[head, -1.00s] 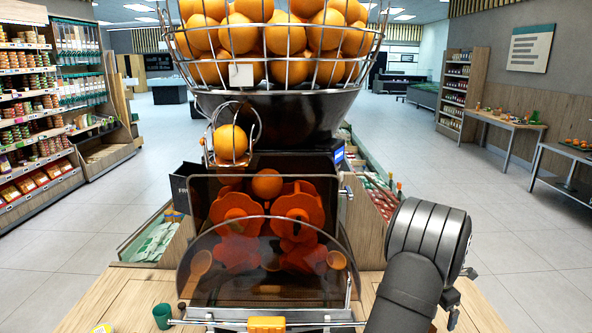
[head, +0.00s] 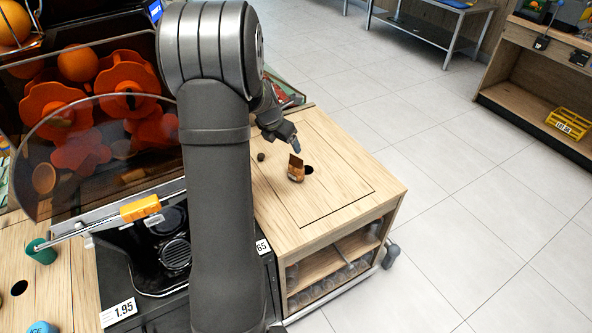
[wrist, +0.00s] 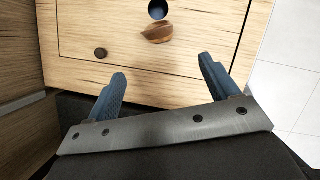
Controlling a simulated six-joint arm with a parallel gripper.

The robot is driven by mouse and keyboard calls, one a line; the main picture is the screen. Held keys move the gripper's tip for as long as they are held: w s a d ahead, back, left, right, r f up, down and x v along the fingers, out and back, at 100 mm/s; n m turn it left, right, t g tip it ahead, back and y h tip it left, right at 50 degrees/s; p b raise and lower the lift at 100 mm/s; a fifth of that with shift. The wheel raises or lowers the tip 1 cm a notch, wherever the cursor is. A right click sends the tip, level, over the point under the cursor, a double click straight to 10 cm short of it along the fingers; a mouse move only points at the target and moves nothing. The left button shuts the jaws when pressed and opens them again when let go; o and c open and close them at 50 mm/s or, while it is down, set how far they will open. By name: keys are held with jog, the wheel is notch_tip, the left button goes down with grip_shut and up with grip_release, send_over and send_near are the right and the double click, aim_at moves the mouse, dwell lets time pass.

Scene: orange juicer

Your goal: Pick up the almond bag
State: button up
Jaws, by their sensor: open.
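The small brown almond bag (head: 296,172) stands on the wooden counter top (head: 337,200) beside a round dark hole. In the wrist view the bag (wrist: 157,33) lies beyond my fingertips, roughly between their lines, just below the hole. My gripper (head: 288,144) is near the bag in the head view, apart from it. The wrist view shows the gripper's (wrist: 164,69) two blue fingers spread wide with nothing between them. My arm hides part of the counter in the head view.
A small dark round knob (head: 261,157) sits on the counter left of the bag; it also shows in the wrist view (wrist: 100,53). The juicer's clear cover (head: 105,150) stands left of my arm. Shelves with glasses (head: 335,285) are under the counter. Open floor lies to the right.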

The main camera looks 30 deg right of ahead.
aim_at(295, 159)
jog(key=x, duration=1.1)
jog(key=shift+d+f, duration=0.1)
jog(key=shift+f, duration=0.1)
jog(key=shift+x, duration=2.5)
jog(key=shift+w+d, duration=0.1)
jog(key=shift+w, duration=0.05)
jog(key=shift+c, duration=0.4)
jog(key=shift+r, duration=0.1)
jog(key=c, duration=1.1)
jog(key=shift+r, duration=0.4)
jog(key=r, duration=0.3)
jog(key=shift+s+d+r, duration=0.15)
jog(key=shift+s+r, duration=0.15)
jog(key=shift+r, duration=0.1)
jog(key=s+d+r, duration=0.1)
jog(key=s+r, duration=0.1)
jog(key=s, duration=0.1)
jog(key=s+d+r, duration=0.1)
jog(key=s+r, duration=0.1)
jog(key=s, duration=0.1)
jog(key=s+d+r, duration=0.2)
jog(key=s, duration=0.2)
jog(key=shift+d+r, duration=0.1)
jog(key=shift+r, duration=0.1)
